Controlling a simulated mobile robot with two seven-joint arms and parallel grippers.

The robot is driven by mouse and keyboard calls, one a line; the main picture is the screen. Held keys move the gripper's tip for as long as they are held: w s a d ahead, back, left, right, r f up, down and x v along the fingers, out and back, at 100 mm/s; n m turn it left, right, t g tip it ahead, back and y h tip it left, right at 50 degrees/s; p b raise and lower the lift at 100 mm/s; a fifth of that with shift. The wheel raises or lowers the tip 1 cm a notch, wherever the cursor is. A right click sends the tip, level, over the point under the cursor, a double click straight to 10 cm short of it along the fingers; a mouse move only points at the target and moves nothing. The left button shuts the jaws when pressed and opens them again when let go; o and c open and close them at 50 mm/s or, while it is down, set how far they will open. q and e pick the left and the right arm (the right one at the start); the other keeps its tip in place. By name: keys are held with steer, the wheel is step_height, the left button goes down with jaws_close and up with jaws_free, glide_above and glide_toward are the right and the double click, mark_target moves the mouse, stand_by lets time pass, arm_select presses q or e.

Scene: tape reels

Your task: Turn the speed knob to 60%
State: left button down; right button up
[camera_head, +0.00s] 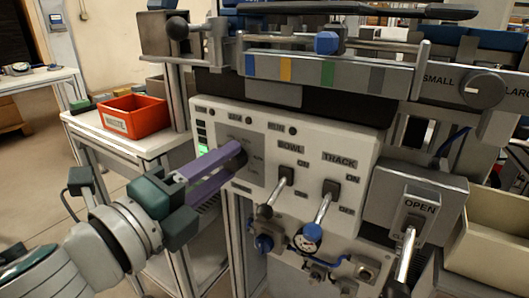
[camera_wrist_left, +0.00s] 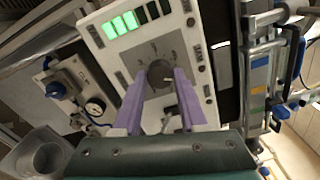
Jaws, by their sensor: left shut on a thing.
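The speed knob is a dark round knob on the white control panel (camera_head: 345,134). In the left wrist view the knob (camera_wrist_left: 160,74) sits between the tips of my left gripper (camera_wrist_left: 161,80). In the head view my left gripper (camera_head: 238,157) reaches in from the left, its purple fingers shut on the knob and covering much of it. The knob's pointer cannot be made out. Printed scale marks surround it on a grey plate (camera_wrist_left: 142,54). Beside the plate is a bar display (camera_wrist_left: 119,25) with three bars lit green and the others dark. My right gripper is out of view.
BOWL (camera_head: 286,176) and TRACK (camera_head: 331,189) levers stand right of the knob. Below are a gauge (camera_head: 308,238) and blue-handled fittings. An OPEN lever (camera_head: 408,244) is at the right. A rail with coloured blocks (camera_head: 327,73) overhangs the panel. A red bin (camera_head: 134,115) stands left.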

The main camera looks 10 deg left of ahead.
arm_select(q)
steer(key=shift+c, duration=2.2)
jaws_free()
steer(key=v, duration=1)
